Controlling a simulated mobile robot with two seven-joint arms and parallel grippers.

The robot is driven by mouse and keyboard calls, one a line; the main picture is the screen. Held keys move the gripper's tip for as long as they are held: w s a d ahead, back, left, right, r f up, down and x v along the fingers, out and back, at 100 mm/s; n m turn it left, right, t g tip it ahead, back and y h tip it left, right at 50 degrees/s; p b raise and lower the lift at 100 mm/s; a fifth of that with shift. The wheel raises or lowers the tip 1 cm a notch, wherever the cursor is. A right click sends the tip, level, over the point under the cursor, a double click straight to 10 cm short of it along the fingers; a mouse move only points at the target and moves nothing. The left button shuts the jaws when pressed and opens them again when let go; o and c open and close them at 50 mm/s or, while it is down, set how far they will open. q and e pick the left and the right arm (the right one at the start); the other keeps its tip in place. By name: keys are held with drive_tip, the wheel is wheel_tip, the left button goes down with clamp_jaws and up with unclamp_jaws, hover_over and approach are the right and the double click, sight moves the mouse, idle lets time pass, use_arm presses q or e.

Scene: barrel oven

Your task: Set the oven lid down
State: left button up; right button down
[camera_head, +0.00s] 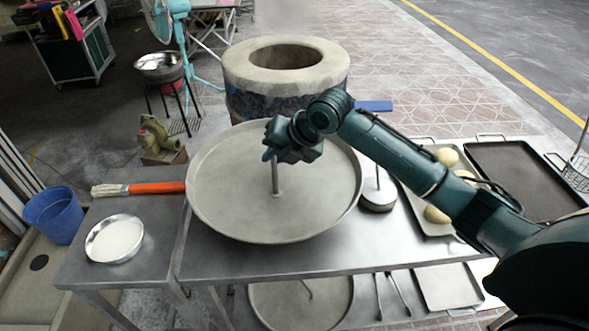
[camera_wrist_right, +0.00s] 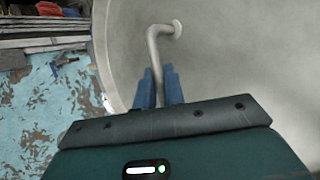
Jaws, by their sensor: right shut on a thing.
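The oven lid (camera_head: 228,198) is a wide, round, grey metal disc with a raised rim and a rod handle (camera_head: 275,180) standing from its middle. It is over the metal table (camera_head: 330,259) in front of the barrel oven (camera_head: 238,78). I cannot tell whether its underside touches the table. My right gripper (camera_head: 276,155) is shut on the upper part of the handle. In the right wrist view the bent handle (camera_wrist_right: 155,48) runs between the blue fingers (camera_wrist_right: 158,90) against the lid's grey face (camera_wrist_right: 240,60). The oven's round top opening (camera_head: 287,57) is uncovered. My left gripper is not in view.
Left of the lid are an orange-handled brush (camera_head: 155,188) and a bowl of white stuff (camera_head: 115,239). Right are a small round weight-like thing (camera_head: 378,198), a tray (camera_head: 418,190) with round yellowish pieces and a dark tray (camera_head: 520,178). A blue bucket (camera_head: 55,215) stands far left.

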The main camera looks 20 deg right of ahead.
sight(282, 176)
drive_tip(key=shift+f, duration=3.8)
drive_tip(key=shift+f, duration=0.2)
drive_tip(key=c, duration=1.5)
unclamp_jaws()
drive_tip(key=shift+r, duration=0.15)
drive_tip(key=v, duration=1.2)
drive_tip(key=shift+s, duration=0.1)
